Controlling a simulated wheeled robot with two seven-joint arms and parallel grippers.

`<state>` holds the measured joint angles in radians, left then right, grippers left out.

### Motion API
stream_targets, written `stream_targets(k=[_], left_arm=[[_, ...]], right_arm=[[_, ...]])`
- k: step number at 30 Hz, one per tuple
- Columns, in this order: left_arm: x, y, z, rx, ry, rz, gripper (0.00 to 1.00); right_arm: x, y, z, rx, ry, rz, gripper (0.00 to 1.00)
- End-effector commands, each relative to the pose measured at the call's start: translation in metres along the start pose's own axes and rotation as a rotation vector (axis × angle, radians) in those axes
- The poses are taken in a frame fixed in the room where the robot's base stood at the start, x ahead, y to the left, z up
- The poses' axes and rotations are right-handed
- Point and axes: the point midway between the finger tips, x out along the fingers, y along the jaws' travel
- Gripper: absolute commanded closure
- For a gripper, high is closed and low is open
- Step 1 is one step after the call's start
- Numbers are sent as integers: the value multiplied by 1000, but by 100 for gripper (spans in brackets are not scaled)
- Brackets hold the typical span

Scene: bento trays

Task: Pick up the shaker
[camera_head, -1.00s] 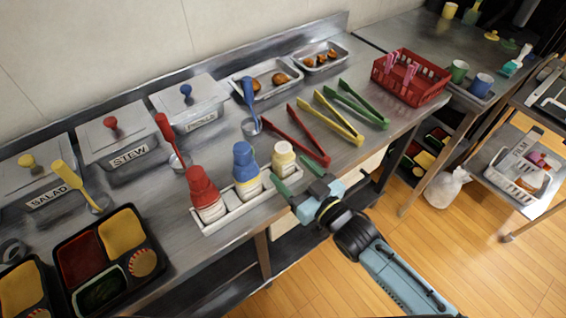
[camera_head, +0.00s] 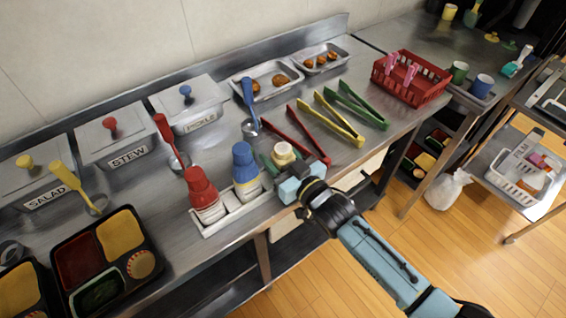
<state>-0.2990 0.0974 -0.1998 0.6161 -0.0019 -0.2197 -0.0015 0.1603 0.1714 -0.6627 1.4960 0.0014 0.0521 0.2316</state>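The shaker with a cream-coloured cap (camera_head: 284,152) stands upright at the right end of the white holder (camera_head: 232,216) on the steel counter. Its lower part is hidden behind my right gripper. My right gripper (camera_head: 283,162) comes in from the lower right, with its green fingers on either side of the shaker just below the cap. The fingers look open around it; I cannot tell whether they touch it. My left gripper is not in view.
A blue-capped bottle (camera_head: 246,172) stands close left of the shaker, with a red bottle (camera_head: 203,194) beyond. Red tongs (camera_head: 305,133), yellow tongs (camera_head: 332,118) and a blue ladle (camera_head: 250,107) lie behind. A filled bento tray (camera_head: 147,232) is at the left.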

Motion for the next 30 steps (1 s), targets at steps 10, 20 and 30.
stream_targets(k=[10, 20, 30], left_arm=[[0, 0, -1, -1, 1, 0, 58], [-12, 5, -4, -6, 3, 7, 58], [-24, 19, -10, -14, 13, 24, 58]], right_arm=[[0, 0, 0, 0, 1, 0, 82], [0, 0, -40, -1, 5, -1, 82], [0, 0, -95, 0, 2, 0, 82]])
